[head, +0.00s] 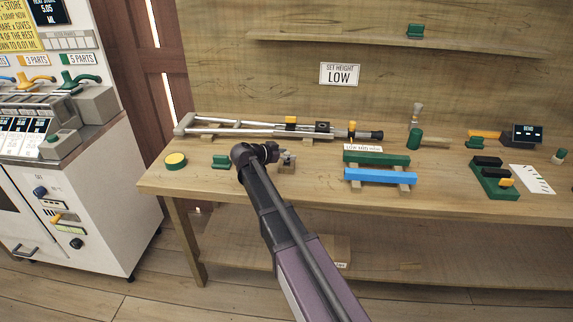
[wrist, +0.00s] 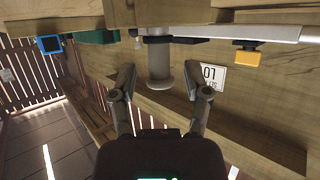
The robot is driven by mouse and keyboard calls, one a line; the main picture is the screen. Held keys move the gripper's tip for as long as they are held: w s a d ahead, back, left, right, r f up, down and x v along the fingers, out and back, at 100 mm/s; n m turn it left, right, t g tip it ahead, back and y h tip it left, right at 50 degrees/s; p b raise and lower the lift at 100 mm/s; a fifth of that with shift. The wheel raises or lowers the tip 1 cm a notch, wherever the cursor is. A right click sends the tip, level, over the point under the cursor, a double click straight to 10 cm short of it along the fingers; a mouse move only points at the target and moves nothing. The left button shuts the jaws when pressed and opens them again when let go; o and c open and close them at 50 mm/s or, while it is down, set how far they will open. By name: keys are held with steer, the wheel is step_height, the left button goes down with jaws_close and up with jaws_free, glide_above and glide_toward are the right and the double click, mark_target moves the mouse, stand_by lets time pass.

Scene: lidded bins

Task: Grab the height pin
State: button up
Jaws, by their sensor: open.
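The height pin appears to be a grey, flanged peg (wrist: 159,70) standing out from a wooden block (wrist: 150,13) in the wrist view, which looks upside down. My gripper (wrist: 168,86) is open. Its two fingers lie on either side of the peg, with a gap visible at each side. In the head view my gripper (head: 287,157) is low over the front left of the table, just above the small wooden block (head: 287,168). The peg is hard to separate from the fingers there.
A crutch (head: 235,130) lies on supports behind my gripper, with a yellow piece (head: 291,120) on it. A green block (head: 221,161) and a yellow-topped disc (head: 175,160) sit left. Green (head: 376,158) and blue bars (head: 380,176) lie right. A "SET HEIGHT LOW" sign (head: 341,74) hangs behind.

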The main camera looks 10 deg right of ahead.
steer(key=shift+c, duration=0.2)
stand_by(0.4)
jaws_close()
